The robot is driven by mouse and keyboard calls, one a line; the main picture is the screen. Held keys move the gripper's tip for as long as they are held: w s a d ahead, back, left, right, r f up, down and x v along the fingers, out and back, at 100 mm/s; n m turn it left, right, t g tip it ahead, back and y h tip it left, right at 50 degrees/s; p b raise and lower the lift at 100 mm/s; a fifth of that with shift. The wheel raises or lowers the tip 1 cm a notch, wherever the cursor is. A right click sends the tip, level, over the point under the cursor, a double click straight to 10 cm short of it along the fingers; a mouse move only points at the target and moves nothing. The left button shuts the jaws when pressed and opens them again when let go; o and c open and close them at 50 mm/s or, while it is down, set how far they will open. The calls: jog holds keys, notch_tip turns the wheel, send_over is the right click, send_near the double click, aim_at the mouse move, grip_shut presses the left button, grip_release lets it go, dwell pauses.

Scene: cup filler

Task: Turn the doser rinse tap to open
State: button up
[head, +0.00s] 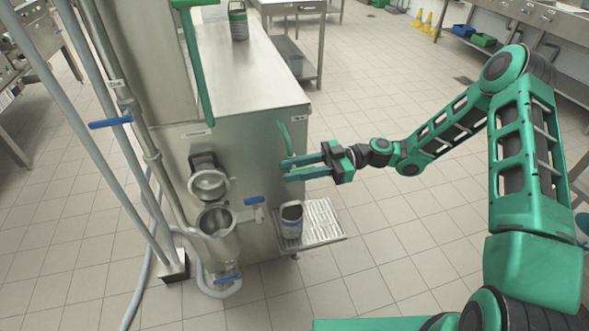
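Several blue tap handles show in the head view, and their labels are too small to read, so I cannot tell which is the doser rinse tap. One blue handle (110,122) is on the upright pipe at the left. Another blue handle (254,200) is on the machine front beside the metal funnel cup. A third blue handle (227,279) is low, under that cup. My gripper (284,172) is open, its two green fingers apart and pointing left at the machine's right end. It is above and right of the middle blue handle, and I see nothing held.
The steel machine (240,70) has a green curved lever (286,138) close to my fingertips. A cup (291,220) stands on a ribbed drip tray (325,232) below my gripper. Pipes and a hose (142,280) crowd the left. The tiled floor at centre right is clear.

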grip_shut()
jog(key=t+h, duration=0.1)
jog(key=h, duration=0.2)
jog(key=shift+a+r+h, duration=0.1)
jog(key=shift+h, duration=0.2)
jog(key=t+h, duration=0.1)
jog(key=h, duration=0.4)
jog(key=shift+a+t+h, duration=0.2)
jog(key=shift+t+h, duration=0.2)
jog(key=h, duration=0.2)
jog(key=t+h, duration=0.1)
jog(key=h, duration=0.1)
jog(key=shift+a+f, duration=0.1)
jog(key=shift+f, duration=0.25)
jog(key=shift+w+d+f+t+h, duration=0.1)
jog(key=shift+t+h, duration=0.2)
jog(key=shift+h, duration=0.65)
jog(key=shift+d+f+t+h, duration=0.1)
jog(key=shift+t+h, duration=0.2)
jog(key=shift+h, duration=0.65)
